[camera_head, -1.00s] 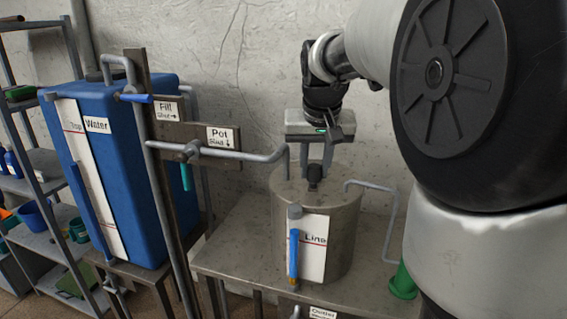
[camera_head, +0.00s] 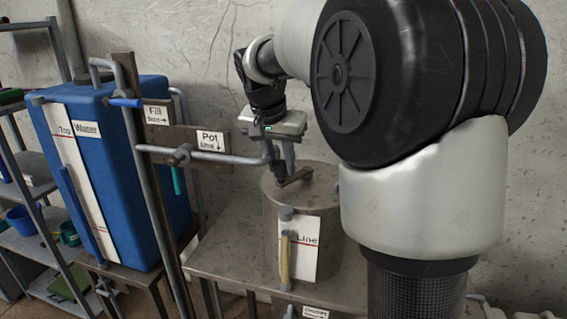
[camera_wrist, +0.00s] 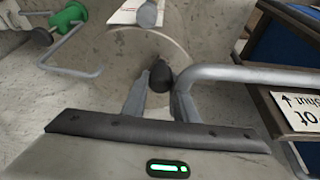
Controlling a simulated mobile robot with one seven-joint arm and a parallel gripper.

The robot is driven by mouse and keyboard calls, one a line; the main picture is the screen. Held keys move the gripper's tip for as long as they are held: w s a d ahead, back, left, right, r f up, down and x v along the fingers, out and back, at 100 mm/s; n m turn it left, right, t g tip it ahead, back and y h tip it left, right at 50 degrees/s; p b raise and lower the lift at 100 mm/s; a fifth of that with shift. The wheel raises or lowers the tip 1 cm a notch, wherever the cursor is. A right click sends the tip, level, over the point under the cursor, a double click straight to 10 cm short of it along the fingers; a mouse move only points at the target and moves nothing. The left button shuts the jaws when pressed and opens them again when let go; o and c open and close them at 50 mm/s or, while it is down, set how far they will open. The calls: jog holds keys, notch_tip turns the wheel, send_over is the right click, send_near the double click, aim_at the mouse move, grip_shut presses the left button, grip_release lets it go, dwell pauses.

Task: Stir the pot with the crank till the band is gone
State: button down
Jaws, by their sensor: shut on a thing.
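The pot (camera_head: 268,215) is a grey metal drum on the bench; it also shows in the wrist view (camera_wrist: 115,72). The crank (camera_head: 297,176) is a dark bar on its lid. My gripper (camera_head: 283,168) is shut on the crank's dark knob, which shows between the fingers in the wrist view (camera_wrist: 160,78). On the pot's front, a sight tube (camera_head: 285,258) looks pale yellow beside a white card (camera_head: 305,248) reading "Line". I cannot make out a separate band in it.
A blue water tank (camera_head: 130,185) stands left. A grey pipe with a handle (camera_head: 225,156) runs from the post towards the pot, close to my gripper. Signs read "Fill" (camera_head: 156,113) and "Pot" (camera_head: 210,140). A green-ended bent pipe (camera_wrist: 65,17) shows in the wrist view.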

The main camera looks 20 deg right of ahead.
jog(key=shift+w+a, duration=0.15)
jog(key=c, duration=1.4)
grip_release()
jog(key=p+v, duration=0.1)
jog(key=v, duration=1.6)
jog(key=shift+r, duration=0.2)
